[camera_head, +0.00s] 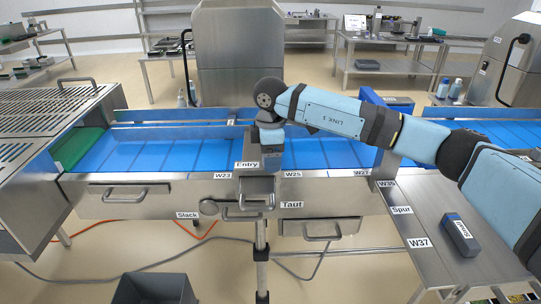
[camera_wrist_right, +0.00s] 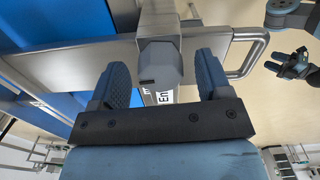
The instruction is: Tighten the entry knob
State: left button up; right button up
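The grey, faceted entry knob (camera_wrist_right: 160,62) shows in the right wrist view, with part of an "En" label (camera_wrist_right: 165,97) beyond it. My right gripper (camera_wrist_right: 165,80) is open, one blue pad finger on each side of the knob with a gap on both sides. In the head view my right gripper (camera_head: 271,155) points down over the blue belt's near edge, beside the "Entry" label (camera_head: 246,164). The "Slack" (camera_head: 187,215) and "Taut" (camera_head: 292,204) labels are below.
A blue belt (camera_head: 150,155) runs along the steel frame. Drawer handles (camera_head: 123,194) and another handle (camera_head: 323,232) stick out in front. A grey bin (camera_head: 153,289) stands on the floor.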

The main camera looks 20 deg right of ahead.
jog(key=shift+r, duration=0.25)
notch_tip(320, 180, up, 13)
jog(key=shift+r, duration=0.15)
dwell(0.4)
